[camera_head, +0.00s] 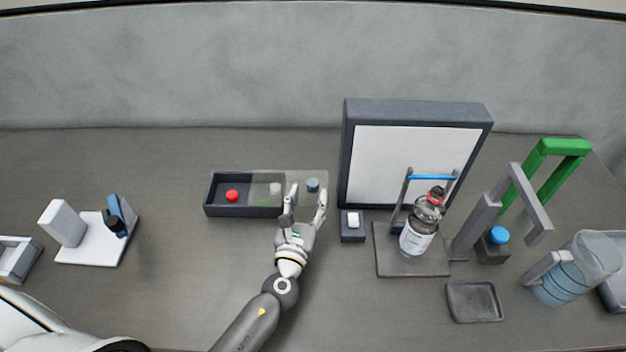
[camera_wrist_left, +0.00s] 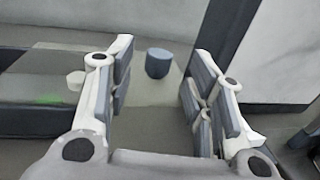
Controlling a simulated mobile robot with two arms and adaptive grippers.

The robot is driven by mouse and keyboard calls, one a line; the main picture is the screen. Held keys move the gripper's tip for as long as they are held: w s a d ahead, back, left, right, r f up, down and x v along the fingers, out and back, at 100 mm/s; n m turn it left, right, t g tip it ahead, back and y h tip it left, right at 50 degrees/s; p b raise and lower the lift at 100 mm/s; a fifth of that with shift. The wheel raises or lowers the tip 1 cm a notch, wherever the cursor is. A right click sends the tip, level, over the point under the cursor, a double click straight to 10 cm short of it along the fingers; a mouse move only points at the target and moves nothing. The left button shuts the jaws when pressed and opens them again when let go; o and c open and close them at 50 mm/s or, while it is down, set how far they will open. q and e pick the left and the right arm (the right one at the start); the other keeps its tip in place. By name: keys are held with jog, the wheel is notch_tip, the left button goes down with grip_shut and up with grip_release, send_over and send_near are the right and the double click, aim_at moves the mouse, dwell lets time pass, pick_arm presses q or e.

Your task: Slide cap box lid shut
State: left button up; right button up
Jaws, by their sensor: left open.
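The cap box (camera_head: 215,209) is a dark open-topped tray left of centre in the head view, with a red cap (camera_head: 232,196) in its left part. Its clear lid (camera_head: 300,176) covers the right part and sticks out past the box's right end. A pale cap (camera_head: 275,188) shows through the lid. A grey-blue knob (camera_head: 312,185) stands on the lid's right end; it also shows in the left wrist view (camera_wrist_left: 157,62). My left gripper (camera_head: 307,194) is open, its fingers on either side of the knob's line, with a visible gap to it. My right gripper is not seen.
A white-faced panel (camera_head: 400,165) with a dark frame stands right of the lid. A small dark block with a white top (camera_head: 353,222) sits near my gripper's right. A bottle (camera_head: 418,235) stands on a plate further right.

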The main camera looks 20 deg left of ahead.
aim_at(311, 187)
pick_arm(q)
jog(key=w, duration=0.6)
jog(key=shift+a, duration=0.25)
grip_shut()
